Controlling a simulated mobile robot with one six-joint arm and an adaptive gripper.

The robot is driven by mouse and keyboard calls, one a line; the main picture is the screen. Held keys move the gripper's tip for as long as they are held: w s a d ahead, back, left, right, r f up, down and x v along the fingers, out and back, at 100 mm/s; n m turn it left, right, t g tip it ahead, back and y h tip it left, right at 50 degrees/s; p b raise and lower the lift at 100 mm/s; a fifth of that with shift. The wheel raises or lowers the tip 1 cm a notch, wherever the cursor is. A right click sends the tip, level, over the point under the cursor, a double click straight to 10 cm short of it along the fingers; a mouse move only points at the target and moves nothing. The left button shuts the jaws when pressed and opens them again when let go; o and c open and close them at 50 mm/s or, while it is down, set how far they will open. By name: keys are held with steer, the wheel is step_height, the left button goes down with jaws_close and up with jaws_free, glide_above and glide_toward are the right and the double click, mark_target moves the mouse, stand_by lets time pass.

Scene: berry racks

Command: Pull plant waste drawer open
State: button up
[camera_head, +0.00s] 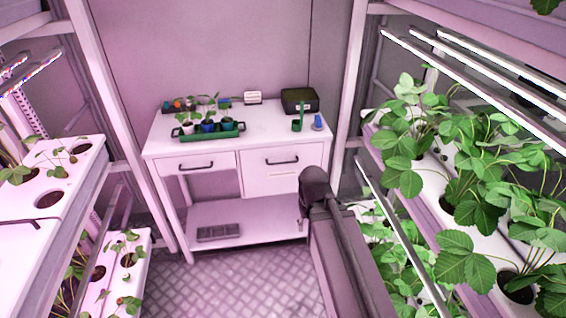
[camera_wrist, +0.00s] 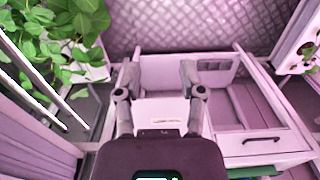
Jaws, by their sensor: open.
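The white desk (camera_head: 190,147) has two drawers that look shut. The right drawer (camera_head: 257,184) is the deeper one, with a dark bar handle (camera_head: 283,161) and a small pale plate below it, too small to read. The left drawer (camera_head: 215,162) also has a dark handle. I cannot read which is the plant waste drawer. In the wrist view, where the desk appears upside down, my gripper (camera_wrist: 160,85) is open and empty. Its fingers frame the front of the right drawer, around the pale plate (camera_wrist: 160,108). I cannot tell whether they touch anything. The gripper is hidden in the head view.
The desktop carries a green tray (camera_head: 187,135) of seedlings and a black box (camera_head: 300,99). Plant racks stand close on the left (camera_head: 95,165) and on the right (camera_head: 431,190). A lower shelf (camera_head: 262,218) lies under the drawers. The floor (camera_head: 240,285) in front looks clear.

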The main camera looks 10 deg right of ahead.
steer(key=shift+a, duration=0.1)
steer(key=m+t+y+b, duration=0.6)
steer(key=m+t+b, duration=0.85)
steer(key=b, duration=1.15)
glide_toward(285, 163)
steer(key=f+v, duration=0.1)
steer(key=v, duration=0.2)
steer(key=shift+r, duration=0.35)
steer(key=b+x, duration=0.2)
steer(key=x, duration=1.1)
steer(key=shift+w+a, duration=0.2)
steer(key=shift+w, duration=0.05)
